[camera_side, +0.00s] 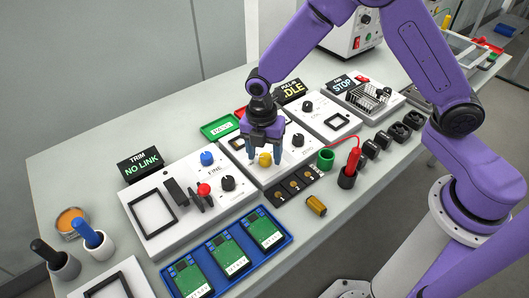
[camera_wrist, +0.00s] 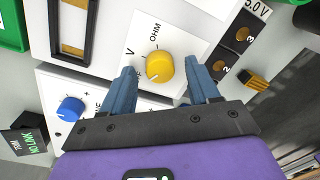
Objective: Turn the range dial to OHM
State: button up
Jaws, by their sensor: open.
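The range dial is a yellow round knob (camera_wrist: 160,68) on a white panel. The printed labels V and OHM (camera_wrist: 155,32) stand at its left and above it in the wrist view. I cannot tell clearly which label its mark points to. My gripper (camera_wrist: 163,72) is open, with one blue finger on each side of the dial and a visible gap to each. In the side view my gripper (camera_side: 265,156) is lowered over the white panel, and the yellow dial (camera_side: 265,160) shows between its fingertips.
A panel with a blue knob (camera_side: 207,158), a red knob (camera_side: 203,189) and a black knob (camera_side: 228,183) lies to the left. A blue tray (camera_side: 228,282) of green boards lies in front. A red probe (camera_side: 353,157) stands in a black holder at the right.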

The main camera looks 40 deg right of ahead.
jog(key=shift+f, duration=0.3)
jog(key=c, duration=1)
